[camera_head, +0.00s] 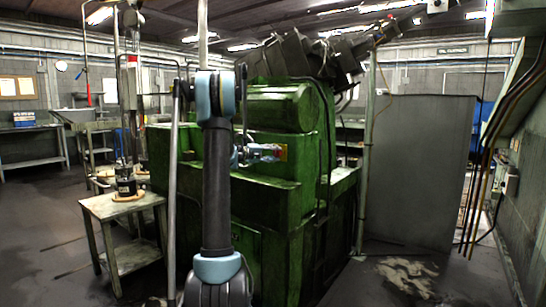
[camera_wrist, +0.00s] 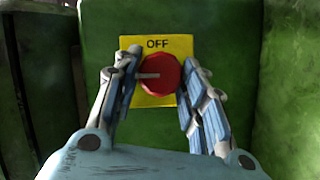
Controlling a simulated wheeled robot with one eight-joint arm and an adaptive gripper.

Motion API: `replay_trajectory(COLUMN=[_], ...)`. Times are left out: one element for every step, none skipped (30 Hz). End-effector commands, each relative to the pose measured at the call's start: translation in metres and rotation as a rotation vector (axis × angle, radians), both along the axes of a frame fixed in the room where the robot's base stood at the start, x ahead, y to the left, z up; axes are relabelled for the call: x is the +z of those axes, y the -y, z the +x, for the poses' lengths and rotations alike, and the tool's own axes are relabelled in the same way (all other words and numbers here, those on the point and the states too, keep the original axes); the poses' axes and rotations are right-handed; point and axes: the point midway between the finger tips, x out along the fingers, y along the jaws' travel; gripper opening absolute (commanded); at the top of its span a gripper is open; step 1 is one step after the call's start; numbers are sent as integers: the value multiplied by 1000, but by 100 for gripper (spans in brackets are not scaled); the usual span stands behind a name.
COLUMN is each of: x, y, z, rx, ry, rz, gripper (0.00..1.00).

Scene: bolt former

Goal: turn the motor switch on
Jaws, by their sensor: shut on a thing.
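The motor switch is a round red knob (camera_wrist: 160,77) on a yellow plate (camera_wrist: 157,43) marked OFF, fixed to the green machine. A pale marker line on the knob points left. My gripper (camera_wrist: 156,72) has one finger on each side of the knob and is shut on it. The left finger covers part of the plate's left side.
The green bolt former (camera_head: 282,105) fills the middle of the head view. A small work table (camera_head: 122,205) with a dark container (camera_head: 125,183) stands to the left. A grey panel (camera_head: 420,170) stands to the right. Bare floor lies at front left and right.

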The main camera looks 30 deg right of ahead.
Motion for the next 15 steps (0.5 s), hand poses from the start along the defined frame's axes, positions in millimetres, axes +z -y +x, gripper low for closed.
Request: replay_trajectory(x=[-2, -2, -2, -2, -2, -2, -2, -2, -2, -2, -2, -1, -1, -1, -1], y=[-2, -2, -2, -2, -2, -2, -2, -2, -2, -1, -1, -1, -1, -1, 0], z=[2, 2, 2, 2, 2, 2, 2, 2, 2, 1, 1, 1, 1, 1, 0], rx=[6, 6, 6, 5, 5, 5, 5, 5, 4, 4, 3, 3, 2, 1, 1], ry=[2, 2, 2, 1, 2, 2, 2, 2, 2, 2, 2, 2, 2, 2, 2], rz=[5, 5, 5, 5, 5, 5, 5, 5, 4, 4, 4, 3, 4, 3, 3], gripper=[15, 15, 15, 15, 15, 43, 50, 56, 59, 59, 59, 59, 59, 59, 59])
